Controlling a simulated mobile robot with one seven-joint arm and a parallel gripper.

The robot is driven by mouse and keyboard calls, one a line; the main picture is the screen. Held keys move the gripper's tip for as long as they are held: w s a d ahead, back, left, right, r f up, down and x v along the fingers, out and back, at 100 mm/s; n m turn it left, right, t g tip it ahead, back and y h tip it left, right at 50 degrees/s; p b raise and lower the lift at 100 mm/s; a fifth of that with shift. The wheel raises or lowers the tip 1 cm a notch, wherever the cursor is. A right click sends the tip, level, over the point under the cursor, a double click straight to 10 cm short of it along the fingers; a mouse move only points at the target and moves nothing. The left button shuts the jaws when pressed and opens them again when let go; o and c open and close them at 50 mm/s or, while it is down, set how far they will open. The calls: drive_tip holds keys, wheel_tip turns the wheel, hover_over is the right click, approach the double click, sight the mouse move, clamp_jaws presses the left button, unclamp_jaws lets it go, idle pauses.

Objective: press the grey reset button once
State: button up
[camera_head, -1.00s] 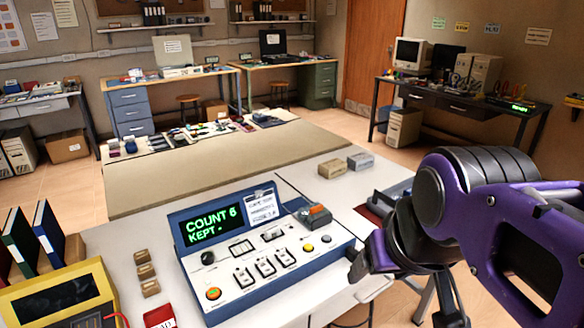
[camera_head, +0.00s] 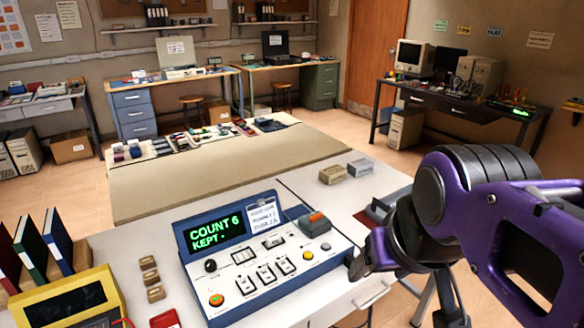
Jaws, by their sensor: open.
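A blue-framed control box (camera_head: 262,300) stands on the white table, its screen (camera_head: 217,233) reading COUNT 6 and KEPT in green. A small grey button (camera_head: 325,246) sits at the right of its panel, right of a yellow button (camera_head: 307,255). An orange button (camera_head: 216,300) is at the lower left of the panel, below a black knob (camera_head: 210,265). My gripper (camera_head: 362,262) hangs just right of the box, beside the grey button and apart from it. Its fingers are mostly seen from behind, and nothing shows held in them.
An orange-topped block (camera_head: 315,224) rests at the box's upper right. Two small boxes (camera_head: 346,171) lie farther back on the table. Several small brown blocks (camera_head: 150,277), binders (camera_head: 30,247) and a yellow device (camera_head: 70,300) stand at the left.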

clamp_jaws()
idle(1.6)
